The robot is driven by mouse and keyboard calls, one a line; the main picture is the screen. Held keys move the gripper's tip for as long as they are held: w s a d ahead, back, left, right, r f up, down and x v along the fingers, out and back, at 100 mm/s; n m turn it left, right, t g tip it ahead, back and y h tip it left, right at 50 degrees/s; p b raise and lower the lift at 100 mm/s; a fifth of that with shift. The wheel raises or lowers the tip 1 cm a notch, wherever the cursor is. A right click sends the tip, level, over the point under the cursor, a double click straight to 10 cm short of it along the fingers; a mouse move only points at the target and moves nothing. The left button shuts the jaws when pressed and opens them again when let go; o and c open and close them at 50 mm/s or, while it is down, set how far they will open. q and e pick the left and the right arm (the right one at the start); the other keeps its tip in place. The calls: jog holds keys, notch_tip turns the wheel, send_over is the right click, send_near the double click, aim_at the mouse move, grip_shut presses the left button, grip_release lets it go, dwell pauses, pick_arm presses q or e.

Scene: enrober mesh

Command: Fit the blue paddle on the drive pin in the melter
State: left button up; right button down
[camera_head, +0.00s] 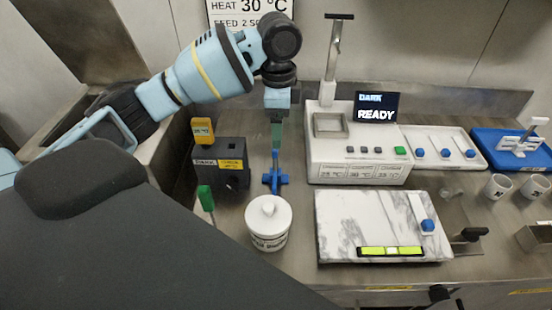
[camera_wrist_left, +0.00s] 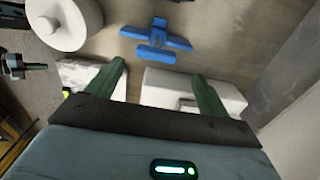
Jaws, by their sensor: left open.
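The blue paddle (camera_head: 275,180) stands on the steel counter in the head view, left of the white machine. It also shows as a blue cross shape beyond my fingertips in the left wrist view (camera_wrist_left: 156,36). My left gripper (camera_head: 277,145) points down just above it. The two green fingers (camera_wrist_left: 162,75) are spread, with nothing held between them. The white machine (camera_head: 357,165), with a square well (camera_head: 330,123) and a READY display, appears to be the melter. I cannot make out a drive pin. Part of my right gripper (camera_wrist_left: 30,67) seems to show at the left wrist view's edge.
A lidded white jar (camera_head: 268,225) stands in front of the paddle. A black box (camera_head: 220,170) with yellow labels is to its left. A marble slab (camera_head: 340,225) lies at front right. A white tray (camera_head: 462,160), a blue tray (camera_head: 490,155) and white cups (camera_head: 498,187) are farther right.

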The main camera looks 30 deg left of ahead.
pick_arm(q)
jog(key=shift+s+d, duration=0.15)
jog(key=shift+s, duration=0.05)
jog(key=shift+s+f, duration=0.1)
jog(key=shift+f, duration=0.2)
notch_tip(320, 180, down, 2)
jog(key=shift+s+a+f, duration=0.1)
jog(key=shift+f, duration=1.2)
jog(key=shift+s+a+f, duration=0.1)
jog(key=shift+f, duration=1.15)
jog(key=shift+w, duration=0.1)
jog(key=c, duration=1.4)
notch_tip(320, 180, up, 10)
jog(key=shift+r, duration=0.1)
jog(key=shift+c, duration=0.2)
